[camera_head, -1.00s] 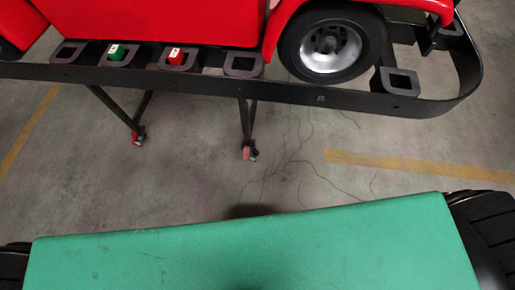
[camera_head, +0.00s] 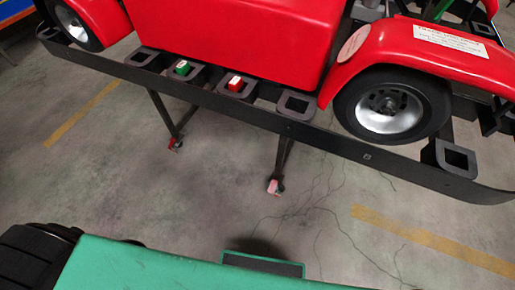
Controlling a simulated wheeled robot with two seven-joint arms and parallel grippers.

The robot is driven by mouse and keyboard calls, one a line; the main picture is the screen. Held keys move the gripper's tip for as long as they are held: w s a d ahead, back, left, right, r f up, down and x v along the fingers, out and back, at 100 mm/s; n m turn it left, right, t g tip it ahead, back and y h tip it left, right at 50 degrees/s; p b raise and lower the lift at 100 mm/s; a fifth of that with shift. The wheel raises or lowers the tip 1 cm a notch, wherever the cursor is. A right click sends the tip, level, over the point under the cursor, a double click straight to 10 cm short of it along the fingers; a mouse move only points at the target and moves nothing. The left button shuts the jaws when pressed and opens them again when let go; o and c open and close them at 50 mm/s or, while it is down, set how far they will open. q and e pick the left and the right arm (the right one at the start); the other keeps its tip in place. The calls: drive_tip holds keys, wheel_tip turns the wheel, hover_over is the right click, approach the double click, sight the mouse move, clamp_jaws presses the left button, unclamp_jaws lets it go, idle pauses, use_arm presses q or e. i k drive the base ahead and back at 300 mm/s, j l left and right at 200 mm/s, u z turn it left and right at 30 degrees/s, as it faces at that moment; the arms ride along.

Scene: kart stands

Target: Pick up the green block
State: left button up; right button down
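The green block (camera_head: 182,67) is small, with a pale mark on its top. It sits in a dark square holder (camera_head: 194,79) on the black rail of the kart stand, left of the red block (camera_head: 235,83), which sits in a similar holder. Both stand beside the red kart body. Neither of my grippers shows in the head view, and nothing is seen touching the green block.
The black rail (camera_head: 320,138) runs along the red kart (camera_head: 260,35), with empty holders (camera_head: 296,104) on it. The stand's legs end in red casters (camera_head: 274,186). A kart wheel (camera_head: 391,105) is at right. Concrete floor with yellow lines lies open before it.

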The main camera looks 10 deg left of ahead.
sight(182, 67)
drive_tip(key=i+j+z, duration=0.15)
drive_tip(key=j, duration=1.2)
drive_tip(key=j+z, duration=0.15)
drive_tip(key=j, duration=1.2)
